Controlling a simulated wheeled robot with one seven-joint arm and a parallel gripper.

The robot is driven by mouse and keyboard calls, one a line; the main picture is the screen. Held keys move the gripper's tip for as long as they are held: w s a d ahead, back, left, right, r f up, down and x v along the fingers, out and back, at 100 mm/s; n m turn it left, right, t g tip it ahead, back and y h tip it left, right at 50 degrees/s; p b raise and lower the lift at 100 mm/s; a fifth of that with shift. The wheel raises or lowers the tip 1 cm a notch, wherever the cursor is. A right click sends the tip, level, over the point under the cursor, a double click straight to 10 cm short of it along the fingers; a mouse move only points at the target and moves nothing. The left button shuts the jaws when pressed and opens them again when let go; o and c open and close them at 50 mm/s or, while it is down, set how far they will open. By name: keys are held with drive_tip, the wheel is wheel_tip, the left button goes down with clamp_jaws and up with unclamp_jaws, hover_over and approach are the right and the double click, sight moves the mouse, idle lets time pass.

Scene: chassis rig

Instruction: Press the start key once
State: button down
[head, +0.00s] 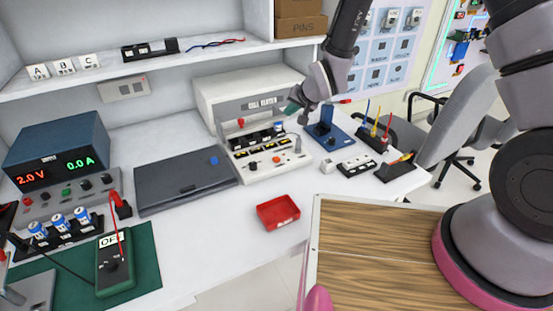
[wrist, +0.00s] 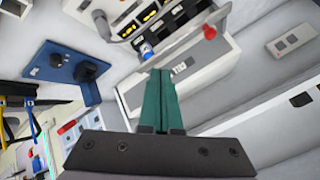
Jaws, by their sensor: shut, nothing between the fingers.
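A white test machine (head: 215,95) with a row of black modules and a sloping front panel (head: 262,163) stands at the back middle of the bench. The panel carries small dark keys and an orange button (head: 276,160); I cannot read which one is the start key. My gripper (head: 291,108), with teal fingers, is above the right part of the machine, apart from the front panel. In the wrist view the fingers (wrist: 158,95) are shut and empty, in front of the machine's white body (wrist: 215,75). A red knob (wrist: 209,32) and a blue-capped part (wrist: 147,52) show beyond them.
A blue fixture (head: 330,138) and tool holders (head: 372,138) stand right of the machine. A closed dark laptop-like case (head: 184,183) lies left, and a red tray (head: 278,212) sits in front. A shelf (head: 150,66) runs above.

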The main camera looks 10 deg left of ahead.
hover_over(278, 160)
wheel_tip(278, 160, down, 6)
drive_tip(key=shift+s+r+y, duration=0.1)
drive_tip(key=shift+r+y, duration=0.1)
drive_tip(key=shift+y, duration=0.1)
drive_tip(key=shift+f, duration=4.4)
drive_tip(key=shift+f, duration=0.15)
drive_tip(key=shift+f, duration=0.25)
drive_tip(key=shift+f, duration=0.45)
drive_tip(key=shift+r, duration=0.85)
